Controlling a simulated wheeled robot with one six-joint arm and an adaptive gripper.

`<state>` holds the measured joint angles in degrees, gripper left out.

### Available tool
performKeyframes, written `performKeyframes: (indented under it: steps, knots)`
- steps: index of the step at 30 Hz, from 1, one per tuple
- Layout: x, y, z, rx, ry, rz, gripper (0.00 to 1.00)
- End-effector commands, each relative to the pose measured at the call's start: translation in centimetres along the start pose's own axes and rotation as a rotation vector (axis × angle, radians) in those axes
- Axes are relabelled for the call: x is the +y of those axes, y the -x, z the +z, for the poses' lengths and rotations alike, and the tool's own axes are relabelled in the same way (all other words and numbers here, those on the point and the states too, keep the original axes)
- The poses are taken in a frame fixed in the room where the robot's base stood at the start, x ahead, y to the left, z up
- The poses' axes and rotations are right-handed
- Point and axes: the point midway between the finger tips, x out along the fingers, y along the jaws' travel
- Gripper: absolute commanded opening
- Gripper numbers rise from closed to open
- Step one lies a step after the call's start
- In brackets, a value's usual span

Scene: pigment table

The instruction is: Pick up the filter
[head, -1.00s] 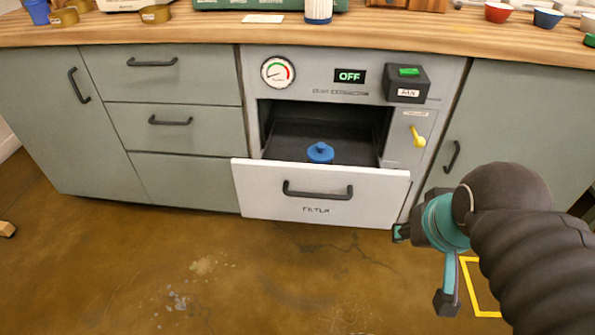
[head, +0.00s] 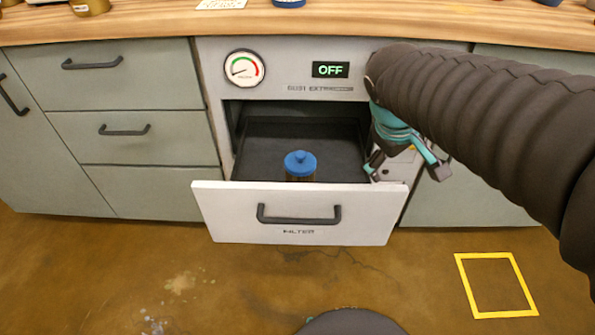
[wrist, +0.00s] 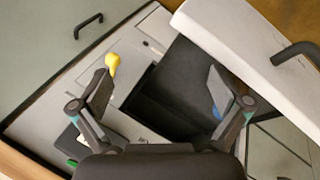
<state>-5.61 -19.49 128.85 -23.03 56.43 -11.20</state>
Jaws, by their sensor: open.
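The filter (head: 300,166), with a round blue knobbed cap and a darker body, stands upright in the open drawer. The drawer's white front (head: 300,215) is labelled FILTER and hides the lower part of the filter. My gripper (head: 405,170) is open and empty, to the right of the filter by the drawer's right end. In the wrist view my gripper (wrist: 157,88) has its fingers spread over the drawer's dark interior (wrist: 185,75). A small blue patch by the right finger may be the filter's cap, but I cannot tell.
The dust extractor above the drawer has a gauge (head: 243,69) and a display (head: 331,69) reading OFF. A yellow lever (wrist: 112,62) shows near the left finger. The wooden counter (head: 330,22) overhangs above.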

Motion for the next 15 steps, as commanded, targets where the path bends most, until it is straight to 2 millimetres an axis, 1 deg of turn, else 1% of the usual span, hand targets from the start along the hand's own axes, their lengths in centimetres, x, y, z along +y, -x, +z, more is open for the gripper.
performKeyframes:
  steps: [1,4,5,11,14,15]
  knots:
    - [0.3,-0.9,-0.8,-0.020,0.042,0.015,1.00]
    - [1.0,-1.9,-2.0,-0.054,0.122,0.047,1.00]
    - [0.8,-2.1,-2.5,-0.068,0.154,0.051,1.00]
    - [-2.1,-3.0,-5.5,-0.194,0.439,0.073,1.00]
    - [-4.2,-3.4,-7.6,-0.276,0.620,0.102,1.00]
    - [-5.3,-3.6,-8.6,-0.314,0.702,0.117,1.00]
